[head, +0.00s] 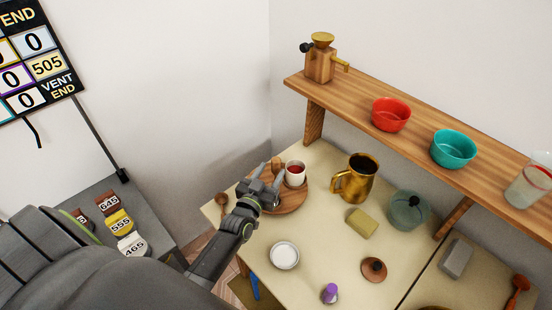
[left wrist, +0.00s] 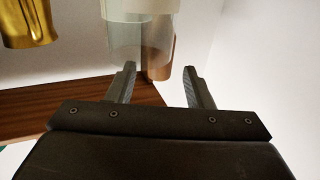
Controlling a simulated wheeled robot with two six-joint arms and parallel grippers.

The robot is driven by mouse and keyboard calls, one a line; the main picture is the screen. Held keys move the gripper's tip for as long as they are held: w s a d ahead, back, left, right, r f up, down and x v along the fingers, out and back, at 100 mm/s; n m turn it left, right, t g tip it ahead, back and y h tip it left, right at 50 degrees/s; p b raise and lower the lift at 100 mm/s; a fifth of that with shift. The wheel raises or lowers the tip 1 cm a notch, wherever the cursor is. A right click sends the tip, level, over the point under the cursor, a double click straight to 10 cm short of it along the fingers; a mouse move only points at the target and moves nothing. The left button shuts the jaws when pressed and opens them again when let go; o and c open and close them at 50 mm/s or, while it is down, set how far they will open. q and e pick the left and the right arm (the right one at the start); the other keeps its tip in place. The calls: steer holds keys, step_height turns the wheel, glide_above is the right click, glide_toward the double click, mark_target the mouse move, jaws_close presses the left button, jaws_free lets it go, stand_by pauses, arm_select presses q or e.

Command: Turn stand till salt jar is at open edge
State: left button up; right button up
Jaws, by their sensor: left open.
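The round wooden stand (head: 291,201) is at the back left of the cream table. A white cup-shaped jar with red contents (head: 295,173) and a brown wooden piece (head: 277,164) are on it. I cannot tell which item is the salt jar. My left gripper (head: 268,187) is over the stand's left part, open, and hides some of it. In the left wrist view the open fingers (left wrist: 158,85) point towards a pale, partly see-through jar (left wrist: 130,30) with a brown thing behind it; nothing is clearly held. My right gripper is not in view.
A gold pitcher (head: 358,179) stands right of the stand, with a yellow block (head: 361,223) and a lidded glass pot (head: 408,211) beyond. A white bowl (head: 284,256) is in front. A wooden shelf (head: 425,135) runs along the back. Bare tabletop lies around the block.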

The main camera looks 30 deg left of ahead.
mark_target(274, 167)
arm_select(q)
steer(key=shift+w+a, duration=0.1)
steer(key=shift+w, duration=2.15)
jaws_close()
